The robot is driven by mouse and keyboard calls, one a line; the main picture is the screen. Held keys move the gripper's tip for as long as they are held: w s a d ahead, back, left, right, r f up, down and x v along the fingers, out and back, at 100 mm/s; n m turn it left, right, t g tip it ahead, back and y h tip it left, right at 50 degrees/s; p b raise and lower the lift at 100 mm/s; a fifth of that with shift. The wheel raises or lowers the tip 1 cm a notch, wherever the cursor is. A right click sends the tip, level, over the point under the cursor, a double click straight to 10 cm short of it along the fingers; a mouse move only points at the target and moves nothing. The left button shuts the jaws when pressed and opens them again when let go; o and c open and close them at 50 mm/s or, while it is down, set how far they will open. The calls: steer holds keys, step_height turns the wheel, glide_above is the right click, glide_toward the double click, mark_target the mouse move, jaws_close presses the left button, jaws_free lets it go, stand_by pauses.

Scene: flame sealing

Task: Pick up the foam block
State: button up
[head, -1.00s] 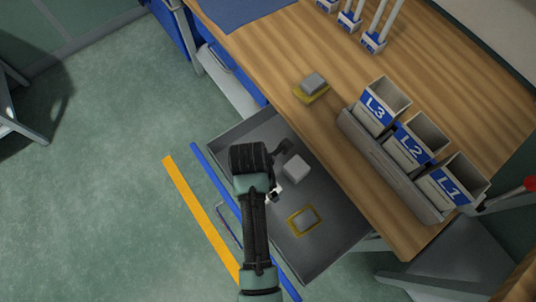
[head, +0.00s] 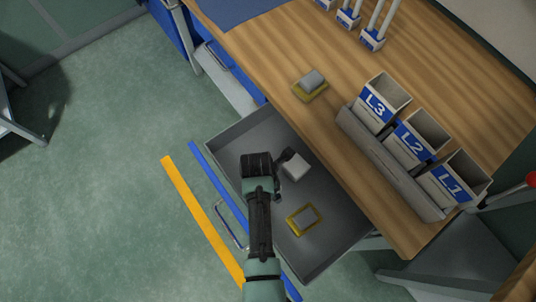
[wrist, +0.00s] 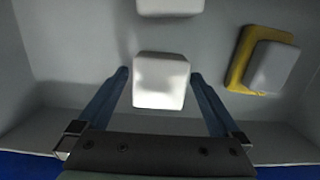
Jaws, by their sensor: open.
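A pale block (wrist: 160,80), which looks like the foam block, lies on the drawer floor in the wrist view. My gripper (wrist: 160,77) is open, with its blue-grey fingers on either side of this block and narrow gaps showing. I cannot tell how far the tips are above the floor. In the head view my gripper (head: 278,176) is over the open drawer, and its wrist seems to hide that block. A second pale block (head: 295,167) shows beside the gripper and at the top of the wrist view (wrist: 170,6).
The open grey drawer (head: 335,243) also holds a yellow tray (head: 291,222) with a grey block (head: 304,216). The wooden tabletop (head: 260,55) overhangs its back. On it are another yellow tray (head: 300,95) with a grey block (head: 312,79) and labelled bins (head: 418,140).

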steer(key=c, duration=1.2)
steer(key=shift+c, duration=0.2)
